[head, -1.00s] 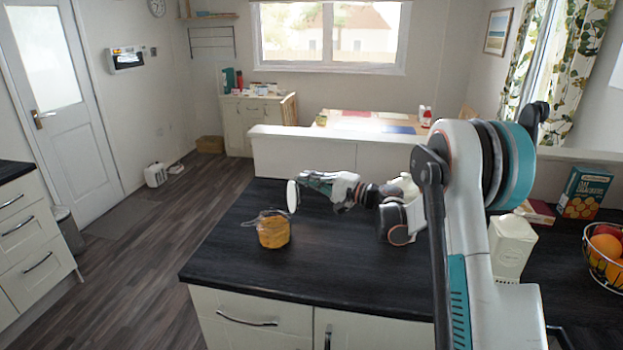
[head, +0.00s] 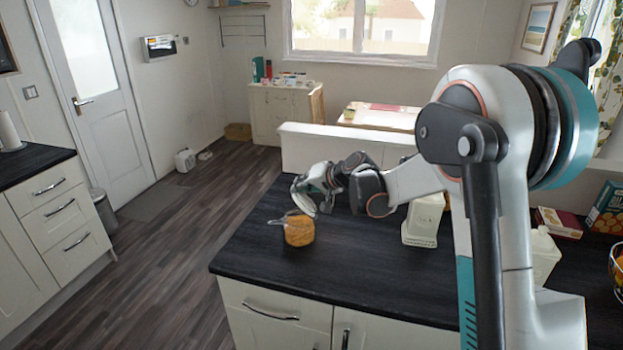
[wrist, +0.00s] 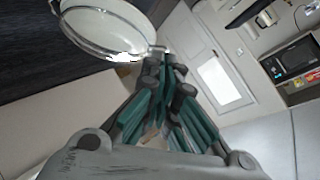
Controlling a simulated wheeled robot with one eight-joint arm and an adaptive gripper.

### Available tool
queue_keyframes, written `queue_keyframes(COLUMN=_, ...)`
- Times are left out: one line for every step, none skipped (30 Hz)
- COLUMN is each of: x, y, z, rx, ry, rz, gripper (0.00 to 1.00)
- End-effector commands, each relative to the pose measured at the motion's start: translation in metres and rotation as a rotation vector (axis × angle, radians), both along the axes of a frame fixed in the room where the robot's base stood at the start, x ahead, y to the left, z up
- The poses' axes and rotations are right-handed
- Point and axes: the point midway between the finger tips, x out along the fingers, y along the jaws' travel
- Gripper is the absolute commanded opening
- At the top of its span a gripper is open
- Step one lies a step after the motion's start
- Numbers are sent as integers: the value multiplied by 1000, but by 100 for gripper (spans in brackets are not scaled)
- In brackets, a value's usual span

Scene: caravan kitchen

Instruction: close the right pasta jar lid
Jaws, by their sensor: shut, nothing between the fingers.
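A glass jar with orange contents (head: 299,231) stands upright on the dark counter. It has a wire clasp on its left side. Its pale round lid (head: 303,202) is raised and tilted above the jar's top. The lid also shows large at the upper left of the wrist view (wrist: 105,27), white with a shiny rim. My gripper (head: 318,187) is just above and to the right of the lid. Its fingers (wrist: 163,58) are shut and empty, with the tips beside the lid's rim. I cannot tell whether they touch it. I see only one such jar.
The counter (head: 345,275) is clear in front of the jar.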

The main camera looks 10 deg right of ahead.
Motion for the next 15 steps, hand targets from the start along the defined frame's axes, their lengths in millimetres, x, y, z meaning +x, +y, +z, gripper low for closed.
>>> queue_keyframes(x=-1, y=9, z=-1, rx=-46, ry=-2, rz=5, gripper=0)
queue_keyframes(x=-1, y=12, z=-3, rx=-74, ry=-3, rz=5, gripper=0)
queue_keyframes(x=-1, y=16, z=-6, rx=-112, ry=-5, rz=4, gripper=0)
queue_keyframes(x=-1, y=20, z=-7, rx=-140, ry=-6, rz=5, gripper=0)
queue_keyframes(x=-1, y=22, z=-10, rx=-167, ry=-8, rz=4, gripper=0)
queue_keyframes(x=-1, y=26, z=-13, rx=-208, ry=-9, rz=5, gripper=0)
queue_keyframes(x=-2, y=30, z=-15, rx=-235, ry=-10, rz=5, gripper=0)
queue_keyframes(x=-2, y=32, z=-17, rx=-263, ry=-11, rz=5, gripper=0)
queue_keyframes(x=-2, y=36, z=-20, rx=-301, ry=-13, rz=4, gripper=0)
queue_keyframes(x=-2, y=39, z=-23, rx=-328, ry=-14, rz=4, gripper=0)
queue_keyframes(x=-2, y=41, z=-26, rx=-355, ry=-15, rz=4, gripper=0)
queue_keyframes(x=-2, y=44, z=-29, rx=-392, ry=-17, rz=5, gripper=0)
queue_keyframes(x=-2, y=46, z=-32, rx=-418, ry=-17, rz=3, gripper=0)
queue_keyframes(x=-2, y=49, z=-35, rx=-444, ry=-18, rz=5, gripper=0)
queue_keyframes(x=-2, y=51, z=-38, rx=-477, ry=-20, rz=3, gripper=0)
